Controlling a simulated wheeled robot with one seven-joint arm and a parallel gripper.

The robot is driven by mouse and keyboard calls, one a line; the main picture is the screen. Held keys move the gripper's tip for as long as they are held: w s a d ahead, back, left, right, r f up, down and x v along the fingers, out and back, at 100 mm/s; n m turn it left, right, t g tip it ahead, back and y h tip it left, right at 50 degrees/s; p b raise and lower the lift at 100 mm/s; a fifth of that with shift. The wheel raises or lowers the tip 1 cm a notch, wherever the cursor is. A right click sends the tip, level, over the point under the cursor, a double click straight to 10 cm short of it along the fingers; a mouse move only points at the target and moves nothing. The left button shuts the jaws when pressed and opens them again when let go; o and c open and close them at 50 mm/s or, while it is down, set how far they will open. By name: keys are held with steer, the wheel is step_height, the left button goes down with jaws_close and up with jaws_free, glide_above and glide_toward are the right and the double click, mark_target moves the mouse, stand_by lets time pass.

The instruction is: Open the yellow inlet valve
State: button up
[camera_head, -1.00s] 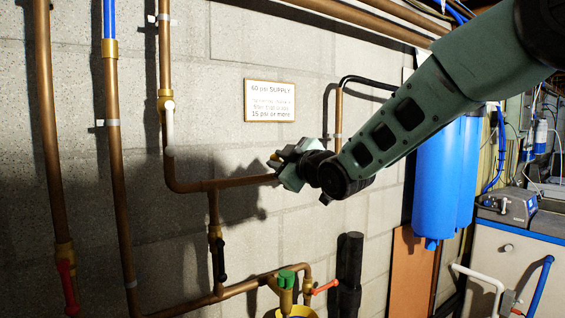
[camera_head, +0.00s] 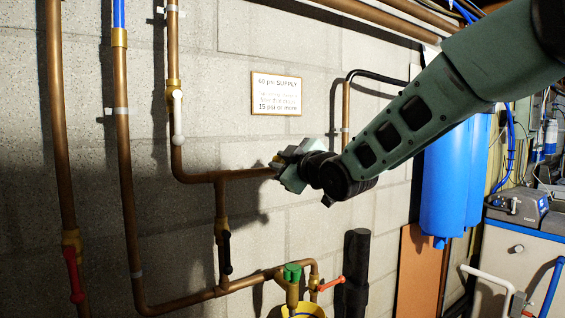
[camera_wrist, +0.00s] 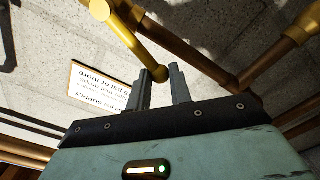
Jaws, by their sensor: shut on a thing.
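The yellow inlet valve handle (camera_wrist: 137,42) shows in the wrist view as a yellow lever slanting from the upper left down between my fingertips. Its brass-coloured body (camera_wrist: 125,12) is at the top edge, on a copper pipe (camera_wrist: 205,65). My gripper (camera_wrist: 165,72) is shut on the lever's end. In the head view my gripper (camera_head: 282,166) is at the right end of the horizontal copper pipe (camera_head: 245,174). There it hides nearly all of the yellow valve, with only a small yellow bit showing.
A pressure sign (camera_head: 276,93) hangs above my gripper. White (camera_head: 178,118), black (camera_head: 227,252) and red (camera_head: 74,275) valve handles sit on pipes to the left. A green-topped valve (camera_head: 292,272) is below. Blue tanks (camera_head: 443,190) stand to the right.

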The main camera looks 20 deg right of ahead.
steer(key=shift+f, duration=0.1)
steer(key=shift+o, duration=0.2)
steer(key=shift+s+a+f+b, duration=0.1)
steer(key=shift+a+f+b, duration=0.05)
steer(key=shift+f+b, duration=0.55)
steer(key=shift+a+f+b, duration=0.1)
steer(key=shift+f+b, duration=0.5)
steer(key=shift+b, duration=0.15)
steer(key=o, duration=0.9)
steer(key=shift+d+r, duration=0.1)
steer(key=shift+c, duration=0.2)
